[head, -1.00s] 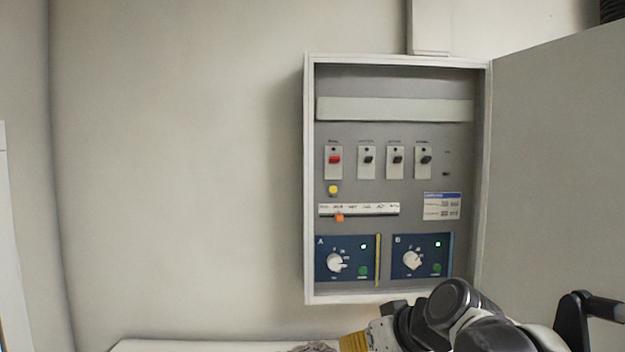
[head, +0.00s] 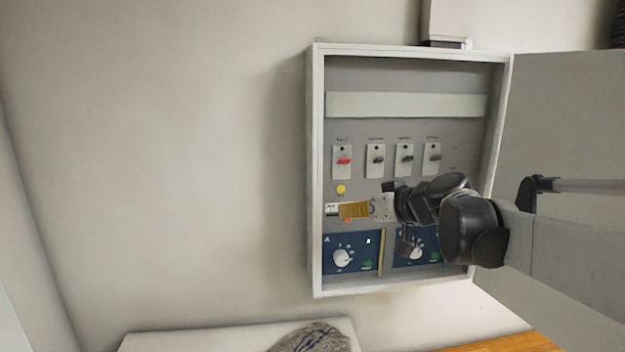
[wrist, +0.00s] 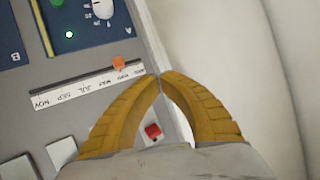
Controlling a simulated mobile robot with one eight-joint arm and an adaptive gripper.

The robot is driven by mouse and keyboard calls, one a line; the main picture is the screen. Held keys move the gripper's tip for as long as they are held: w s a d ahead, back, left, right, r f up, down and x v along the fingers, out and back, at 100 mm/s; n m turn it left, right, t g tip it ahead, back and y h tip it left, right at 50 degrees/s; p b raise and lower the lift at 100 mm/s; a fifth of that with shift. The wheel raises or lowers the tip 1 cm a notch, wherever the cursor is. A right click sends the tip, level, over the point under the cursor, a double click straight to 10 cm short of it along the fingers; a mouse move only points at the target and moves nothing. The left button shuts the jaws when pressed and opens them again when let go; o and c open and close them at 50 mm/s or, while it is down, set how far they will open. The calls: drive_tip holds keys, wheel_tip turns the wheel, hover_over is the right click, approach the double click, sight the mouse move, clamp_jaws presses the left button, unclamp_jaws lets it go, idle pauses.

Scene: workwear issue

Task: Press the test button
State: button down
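My gripper (head: 341,210) has yellow ribbed fingers, in front of the month strip, just below the round yellow button (head: 341,190). In the wrist view its fingertips (wrist: 160,76) meet, with nothing between them; the yellow button is hidden there behind the fingers. A red switch (head: 344,161) sits above the button, and shows through the gap between the fingers in the wrist view (wrist: 153,131). Module A (head: 333,262) has a white knob, a lit lamp and a green button (head: 367,264). Module B (head: 402,261) is partly behind my arm. I cannot read a test label. Contact is unclear.
The grey cabinet (head: 317,180) stands open, its door (head: 570,120) swung right. Black switches (head: 378,160) line the upper row. An orange tab (wrist: 119,63) sits on the month strip (wrist: 85,90). A grey cloth (head: 312,338) lies on a white surface below. The left wall is clear.

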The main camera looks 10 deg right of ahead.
drive_tip(key=shift+s+d, duration=0.1)
approach(330, 196)
drive_tip(key=shift+s+a+x, duration=0.1)
drive_tip(key=shift+x, duration=1.2)
drive_tip(key=shift+s+a+x, duration=0.1)
drive_tip(key=shift+x, duration=1.25)
drive_tip(key=shift+f+b, duration=0.15)
drive_tip(key=shift+b, duration=0.15)
drive_tip(key=shift+w, duration=0.45)
drive_tip(key=shift+w, duration=0.3)
drive_tip(key=shift+s, duration=0.8)
